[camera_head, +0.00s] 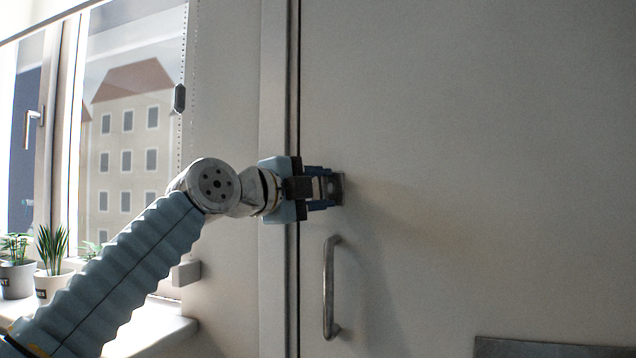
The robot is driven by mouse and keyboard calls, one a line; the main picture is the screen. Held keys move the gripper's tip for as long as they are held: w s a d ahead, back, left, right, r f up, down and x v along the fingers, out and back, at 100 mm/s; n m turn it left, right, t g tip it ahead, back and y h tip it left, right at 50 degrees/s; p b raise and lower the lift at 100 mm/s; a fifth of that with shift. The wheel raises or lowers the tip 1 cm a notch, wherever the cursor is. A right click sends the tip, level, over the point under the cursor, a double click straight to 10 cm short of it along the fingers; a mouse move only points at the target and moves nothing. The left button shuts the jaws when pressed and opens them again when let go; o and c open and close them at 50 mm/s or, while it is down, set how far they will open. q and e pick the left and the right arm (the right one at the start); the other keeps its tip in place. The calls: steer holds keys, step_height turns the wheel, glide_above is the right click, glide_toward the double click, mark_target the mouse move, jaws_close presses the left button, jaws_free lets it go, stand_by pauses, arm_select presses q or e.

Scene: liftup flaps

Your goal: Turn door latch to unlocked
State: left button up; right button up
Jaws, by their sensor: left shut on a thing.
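The door (480,150) is a large pale panel filling the right half of the head view. The door latch (338,188) is a small grey metal piece near the door's left edge, above the handle. My left gripper (325,188) reaches in from the left and is shut on the latch. Its fingers hide most of the latch, so I cannot tell which way it is turned. My right gripper is out of view.
A vertical metal handle (329,288) sticks out from the door just below the latch. A metal plate (550,348) is at the lower right. On the left are a window (125,120) and a sill with potted plants (52,262).

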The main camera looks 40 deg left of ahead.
arm_select(q)
steer(key=shift+m, duration=0.5)
steer(key=shift+g+p, duration=0.3)
steer(key=shift+d, duration=0.1)
steer(key=o, duration=1.1)
steer(key=shift+c, duration=0.2)
steer(key=s+a+b, duration=0.1)
steer(key=s+a, duration=0.1)
steer(key=s, duration=1.1)
steer(key=shift+s+b, duration=0.3)
steer(key=shift+b, duration=0.05)
